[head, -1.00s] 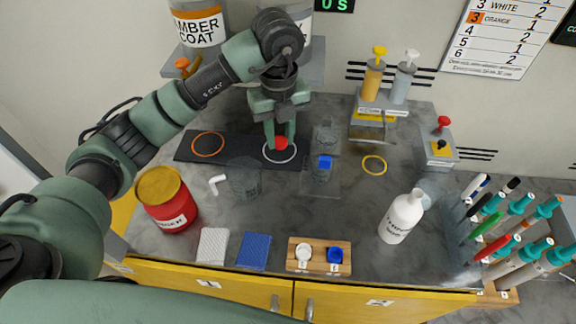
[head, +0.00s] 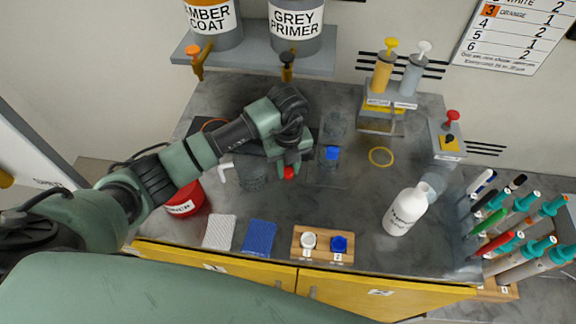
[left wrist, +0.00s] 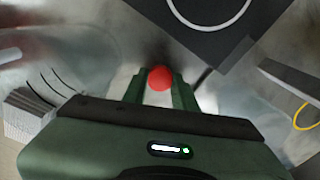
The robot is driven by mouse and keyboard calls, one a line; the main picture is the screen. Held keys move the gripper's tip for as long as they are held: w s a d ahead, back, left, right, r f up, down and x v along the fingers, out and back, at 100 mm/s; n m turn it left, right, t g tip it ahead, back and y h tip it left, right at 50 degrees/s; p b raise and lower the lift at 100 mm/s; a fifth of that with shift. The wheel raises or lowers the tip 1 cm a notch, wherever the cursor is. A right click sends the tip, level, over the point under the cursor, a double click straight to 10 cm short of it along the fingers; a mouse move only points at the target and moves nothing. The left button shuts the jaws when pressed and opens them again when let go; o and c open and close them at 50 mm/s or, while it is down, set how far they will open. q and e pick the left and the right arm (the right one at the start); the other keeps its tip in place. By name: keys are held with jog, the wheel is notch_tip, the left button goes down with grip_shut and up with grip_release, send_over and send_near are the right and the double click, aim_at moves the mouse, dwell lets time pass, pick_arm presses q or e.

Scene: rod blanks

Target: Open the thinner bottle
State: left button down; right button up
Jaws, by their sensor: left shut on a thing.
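A white bottle (head: 404,212) with a dark printed label stands upright at the right of the bench; the print is too small to read surely. Its narrow top is white. My left gripper (head: 288,170) is shut on a small red round piece (head: 289,173), well to the left of the bottle. In the left wrist view the red piece (left wrist: 160,78) sits between the two green fingers (left wrist: 160,88). A red can (head: 184,200) with a partly visible label stands at the left, partly hidden by my left arm. My right gripper is not in view.
A dark mat with a white ring (left wrist: 208,8) lies behind the gripper. A blue-topped clear container (head: 331,154) stands close right of it. A wooden block (head: 322,255) holds a white and a blue cup. Pens and tools crowd the right edge. A yellow ring (head: 381,157) lies on clear bench.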

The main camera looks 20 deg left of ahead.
pick_arm(q)
jog(key=shift+f, duration=0.1)
jog(key=c, duration=1.5)
grip_release()
jog(key=shift+f, duration=0.1)
jog(key=shift+c, duration=0.2)
jog(key=o, duration=0.4)
